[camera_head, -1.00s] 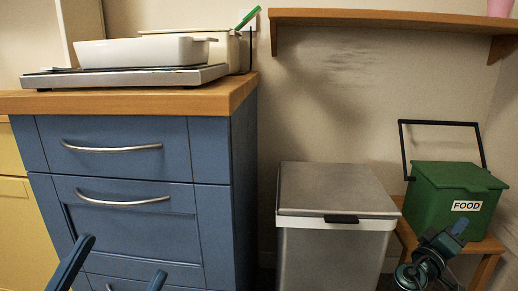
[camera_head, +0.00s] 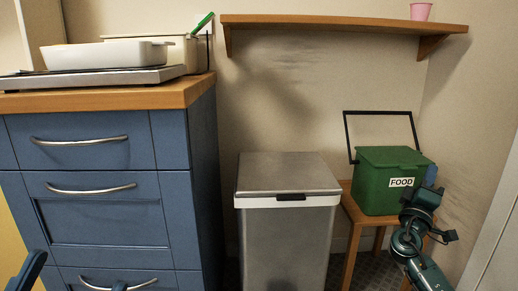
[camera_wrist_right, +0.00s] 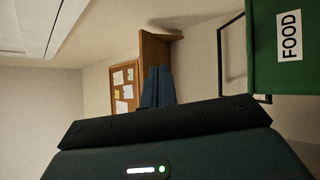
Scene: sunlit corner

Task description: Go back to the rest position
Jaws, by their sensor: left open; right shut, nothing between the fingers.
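My left gripper (camera_head: 74,281) shows only by its two blue fingertips at the bottom left edge of the head view, in front of the blue drawer cabinet. The fingers stand wide apart with nothing between them; the rest of it is out of frame. My right gripper (camera_head: 432,176) is at the right of the head view, in front of the right side of the green food bin (camera_head: 372,185). Its blue fingers also show in the right wrist view (camera_wrist_right: 158,88), together and empty. The bin also shows at the top right of the wrist view (camera_wrist_right: 288,65).
A blue drawer cabinet (camera_head: 96,218) with a wooden top (camera_head: 130,98) carries a white dish (camera_head: 105,56). A metal lidded bin (camera_head: 286,230) stands at centre. The food bin rests on a wooden stool (camera_head: 352,212). A wall shelf (camera_head: 330,22) holds a pink cup (camera_head: 420,12).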

